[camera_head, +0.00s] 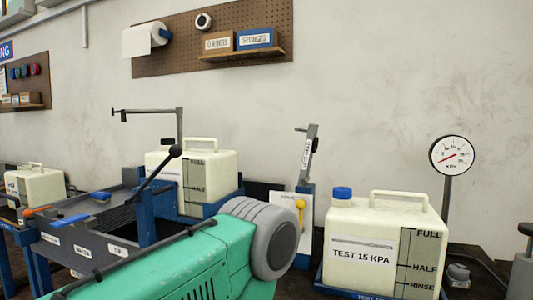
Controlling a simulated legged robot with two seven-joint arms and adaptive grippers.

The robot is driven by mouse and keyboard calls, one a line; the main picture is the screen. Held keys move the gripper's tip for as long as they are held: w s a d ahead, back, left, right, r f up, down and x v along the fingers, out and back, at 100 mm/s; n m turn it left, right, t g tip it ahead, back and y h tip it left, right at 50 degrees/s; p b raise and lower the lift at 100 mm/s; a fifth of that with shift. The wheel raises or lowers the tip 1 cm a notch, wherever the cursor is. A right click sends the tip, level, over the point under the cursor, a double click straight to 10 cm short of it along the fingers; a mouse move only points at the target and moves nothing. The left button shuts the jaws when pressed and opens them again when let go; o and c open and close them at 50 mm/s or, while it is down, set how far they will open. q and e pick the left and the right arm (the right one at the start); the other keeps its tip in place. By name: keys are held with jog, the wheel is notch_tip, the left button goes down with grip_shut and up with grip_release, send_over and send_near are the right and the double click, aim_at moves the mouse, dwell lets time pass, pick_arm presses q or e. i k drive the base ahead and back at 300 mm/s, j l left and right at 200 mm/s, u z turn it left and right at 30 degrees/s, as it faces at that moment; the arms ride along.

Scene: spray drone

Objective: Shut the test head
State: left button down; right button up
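The test head (308,150) is a grey arm with a vertical label, just right of the middle. It stands raised and nearly upright, leaning slightly right, on top of a blue post (304,190). A white panel with a yellow-knobbed lever (300,205) is at the post. The post's lower part is partly hidden. Right of it stands a cream tank (385,215) marked TEST 15 KPA, with a blue cap (342,193) on its top left. A round gauge (452,155) stands behind the tank's right side. Neither of my grippers is in view.
A green body (190,265) with a grey ribbed round part fills the lower middle; I cannot tell whether it is mine. Behind it are a grey bench unit with a black-knobbed lever (160,178) and another cream tank (205,165). A pegboard (265,20) hangs above.

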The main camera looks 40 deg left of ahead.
aim_at(311, 142)
jog(key=j, duration=0.7)
jog(key=k+j, duration=0.15)
jog(key=j, duration=1.2)
jog(key=k, duration=0.05)
